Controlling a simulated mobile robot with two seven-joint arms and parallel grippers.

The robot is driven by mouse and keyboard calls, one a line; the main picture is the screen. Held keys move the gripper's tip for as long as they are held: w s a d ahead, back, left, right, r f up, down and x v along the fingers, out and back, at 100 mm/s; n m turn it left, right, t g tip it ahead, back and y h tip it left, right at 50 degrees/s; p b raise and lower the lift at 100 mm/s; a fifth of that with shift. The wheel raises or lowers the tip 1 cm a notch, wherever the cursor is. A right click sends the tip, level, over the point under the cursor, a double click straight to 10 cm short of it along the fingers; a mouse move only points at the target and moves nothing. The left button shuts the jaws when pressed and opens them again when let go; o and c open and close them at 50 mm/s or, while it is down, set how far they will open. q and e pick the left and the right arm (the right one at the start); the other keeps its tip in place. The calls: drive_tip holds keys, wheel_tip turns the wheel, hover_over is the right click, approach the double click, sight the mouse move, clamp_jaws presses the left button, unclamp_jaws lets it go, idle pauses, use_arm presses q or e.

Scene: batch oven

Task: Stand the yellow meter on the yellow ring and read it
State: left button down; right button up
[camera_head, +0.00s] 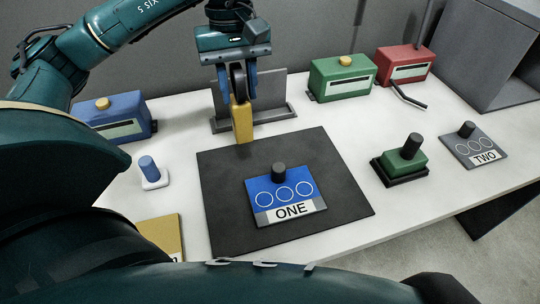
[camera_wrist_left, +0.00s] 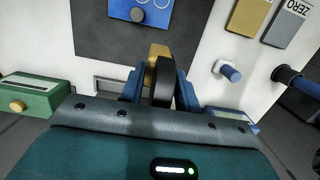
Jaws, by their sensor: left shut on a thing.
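My left gripper (camera_head: 238,92) is shut on the yellow meter (camera_head: 242,122), a narrow yellow block with a dark round part between the fingers. The meter hangs upright near the back left edge of the dark mat (camera_head: 225,205); I cannot tell if it touches anything below. In the left wrist view my gripper (camera_wrist_left: 158,88) has blue fingers on both sides of the dark disc, with the meter's yellow part (camera_wrist_left: 157,50) beyond. No yellow ring can be made out; the rings on the blue plate ONE (camera_head: 288,190) are white. My right gripper is not in view.
A grey stand (camera_head: 280,92) is behind the meter. Blue (camera_head: 112,128), green (camera_head: 342,77) and red (camera_head: 408,63) boxes line the back. A blue-handled piece (camera_head: 149,170), a green block (camera_head: 404,163), plate TWO (camera_head: 474,146) and a yellow plate (camera_head: 160,233) lie around the mat.

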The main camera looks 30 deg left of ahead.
sight(242, 127)
use_arm(q)
wheel_tip(242, 127, down, 5)
drive_tip(key=shift+s+r+p, duration=0.15)
drive_tip(key=shift+r+p, duration=0.05)
drive_tip(key=shift+p, duration=0.1)
drive_tip(key=shift+f, duration=2.55)
drive_tip(key=c, duration=1)
unclamp_jaws()
drive_tip(key=shift+r, duration=0.1)
